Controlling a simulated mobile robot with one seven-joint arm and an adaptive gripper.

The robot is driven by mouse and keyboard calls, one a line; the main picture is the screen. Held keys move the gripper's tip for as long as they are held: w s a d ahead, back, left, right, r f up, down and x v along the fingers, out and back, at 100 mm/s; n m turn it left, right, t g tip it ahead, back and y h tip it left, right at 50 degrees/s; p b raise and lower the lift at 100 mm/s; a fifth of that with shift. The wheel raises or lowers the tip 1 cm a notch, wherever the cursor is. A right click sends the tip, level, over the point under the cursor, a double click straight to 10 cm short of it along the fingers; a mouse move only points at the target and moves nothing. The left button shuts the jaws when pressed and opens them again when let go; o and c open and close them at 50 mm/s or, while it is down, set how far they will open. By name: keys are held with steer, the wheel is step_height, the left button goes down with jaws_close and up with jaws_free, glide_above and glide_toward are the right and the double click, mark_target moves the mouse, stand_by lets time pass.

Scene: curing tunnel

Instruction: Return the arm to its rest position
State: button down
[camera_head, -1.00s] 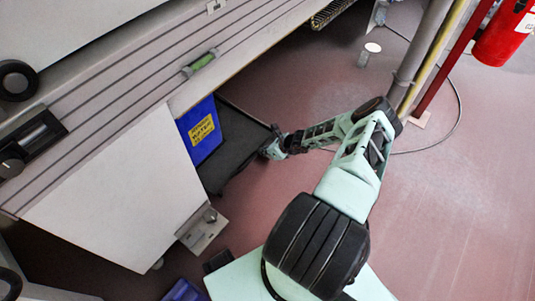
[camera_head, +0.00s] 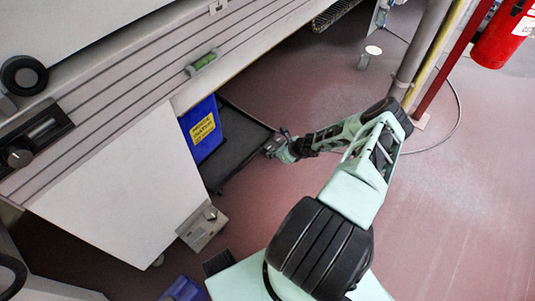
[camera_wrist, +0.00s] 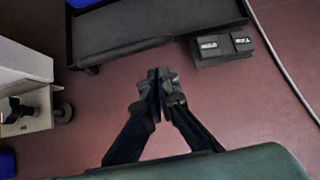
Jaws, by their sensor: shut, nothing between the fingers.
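My gripper (camera_head: 270,148) is at the end of my pale green arm, over the floor close to the right edge of a black tray-like platform. In the wrist view my gripper (camera_wrist: 160,76) points away with its fingers together and nothing between them. The arm is bent, with its elbow out to the right near the upright poles.
The black platform (camera_head: 238,150) carries a blue bin (camera_head: 201,128) with a yellow label. A grey machine (camera_head: 125,195) fills the left side. Poles (camera_head: 420,55), a cable (camera_head: 458,110) and a red extinguisher (camera_head: 500,38) stand at the right. Red floor (camera_head: 460,210) is open at lower right.

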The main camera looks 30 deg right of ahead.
steer(key=p+v, duration=0.2)
steer(key=v, duration=0.7)
steer(key=shift+r+p, duration=0.15)
steer(key=shift+p, duration=0.25)
steer(key=shift+w+d+r, duration=0.1)
